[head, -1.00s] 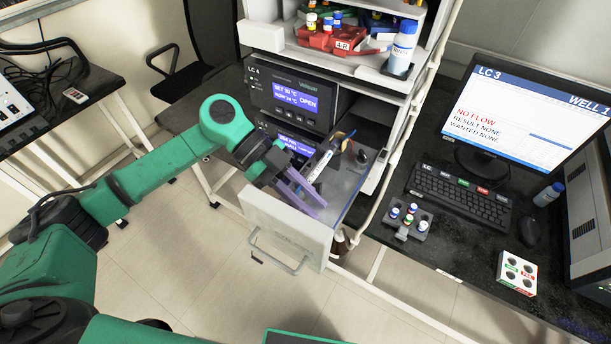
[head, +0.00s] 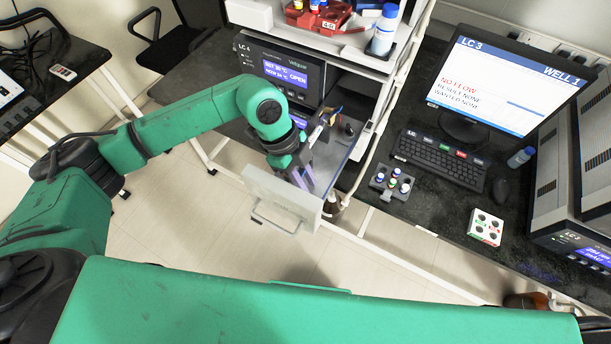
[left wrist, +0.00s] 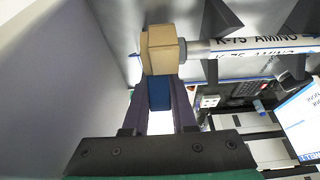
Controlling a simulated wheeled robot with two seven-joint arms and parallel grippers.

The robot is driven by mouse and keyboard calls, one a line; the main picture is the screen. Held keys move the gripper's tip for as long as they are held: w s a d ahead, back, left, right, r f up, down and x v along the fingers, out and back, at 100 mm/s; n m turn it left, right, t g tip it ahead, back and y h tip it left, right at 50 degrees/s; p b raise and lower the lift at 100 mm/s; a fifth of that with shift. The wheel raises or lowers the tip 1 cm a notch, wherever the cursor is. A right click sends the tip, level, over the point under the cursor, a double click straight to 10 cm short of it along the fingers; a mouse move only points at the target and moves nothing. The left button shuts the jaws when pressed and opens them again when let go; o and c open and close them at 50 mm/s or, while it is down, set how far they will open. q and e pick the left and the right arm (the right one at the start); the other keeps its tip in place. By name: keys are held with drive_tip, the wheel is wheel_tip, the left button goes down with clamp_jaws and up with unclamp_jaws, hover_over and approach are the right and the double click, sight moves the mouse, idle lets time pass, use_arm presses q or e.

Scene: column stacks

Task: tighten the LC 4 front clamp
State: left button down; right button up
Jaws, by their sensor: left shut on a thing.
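The LC 4 unit (head: 240,60), with a blue screen reading OPEN, stands on the rack's shelf. Below it a drawer with a pale front panel (head: 282,200) is pulled out. In the head view my left gripper (head: 306,182) reaches down into the drawer behind that panel, partly hidden by my arm. In the left wrist view its purple fingers (left wrist: 158,98) are shut on a blue part (left wrist: 158,92) below a tan block (left wrist: 162,50). A white column (left wrist: 265,43) marked K-75 AMINO runs right from the block, its metal end beside it. My right gripper is out of view.
A white pipe post stands right of the drawer. The black bench holds a keyboard (head: 440,165), a monitor (head: 505,80) reading NO FLOW, a vial rack (head: 390,183) and a white holed block (head: 486,228). A bottle (head: 384,30) stands on the upper shelf.

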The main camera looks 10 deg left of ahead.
use_arm(q)
drive_tip(key=shift+f, duration=0.1)
drive_tip(key=c, duration=0.7)
unclamp_jaws()
drive_tip(key=b+v, duration=0.4)
drive_tip(key=v, duration=1)
drive_tip(key=shift+r, duration=0.35)
